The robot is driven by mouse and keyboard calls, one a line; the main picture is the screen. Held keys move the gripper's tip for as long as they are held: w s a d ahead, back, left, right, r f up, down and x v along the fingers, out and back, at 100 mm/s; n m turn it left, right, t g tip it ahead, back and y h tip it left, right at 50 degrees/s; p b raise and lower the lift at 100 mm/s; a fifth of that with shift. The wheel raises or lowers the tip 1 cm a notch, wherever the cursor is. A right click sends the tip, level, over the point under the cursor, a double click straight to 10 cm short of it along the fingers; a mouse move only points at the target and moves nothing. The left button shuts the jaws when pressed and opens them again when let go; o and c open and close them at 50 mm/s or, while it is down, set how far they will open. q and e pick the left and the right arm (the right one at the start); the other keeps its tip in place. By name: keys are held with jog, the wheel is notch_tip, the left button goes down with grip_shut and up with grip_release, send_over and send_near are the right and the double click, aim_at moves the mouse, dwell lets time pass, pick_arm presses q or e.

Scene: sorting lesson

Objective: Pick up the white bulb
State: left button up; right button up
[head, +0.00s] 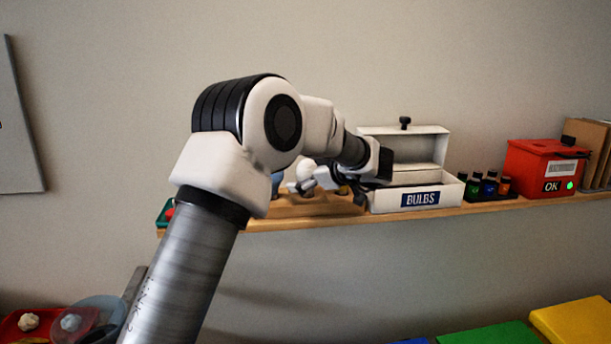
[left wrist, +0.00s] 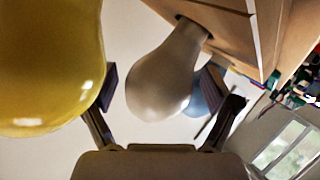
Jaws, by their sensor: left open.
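The white bulb (left wrist: 165,85) hangs large in the middle of the left wrist view, its neck against a wooden holder. In the head view the white bulb (head: 304,170) shows only in part, above the wooden holder (head: 290,209) on the shelf. My left gripper (head: 318,183) is open at the bulb. In the wrist view its two fingers stand on either side of the bulb, with gaps showing; I cannot tell whether either touches. A yellow bulb (left wrist: 45,60) is close on the left, and a blue bulb (left wrist: 198,97) is partly hidden behind the white one. My right gripper is not in view.
On the wall shelf (head: 480,208) stand an open white box labelled BULBS (head: 391,200), several small coloured bottles (head: 489,186) and a red box (head: 540,163). Yellow (head: 575,322) and green (head: 490,335) bins are below. My left arm hides part of the shelf.

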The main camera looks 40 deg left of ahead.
pick_arm(q)
jog(key=shift+d+r, duration=0.1)
jog(key=shift+d, duration=0.2)
jog(key=shift+d+r, duration=0.1)
jog(key=shift+d, duration=0.1)
jog(key=c, duration=1)
jog(key=shift+a, duration=0.15)
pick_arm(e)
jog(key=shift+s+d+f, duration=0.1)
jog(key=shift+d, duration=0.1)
pick_arm(q)
jog(key=shift+s, duration=0.1)
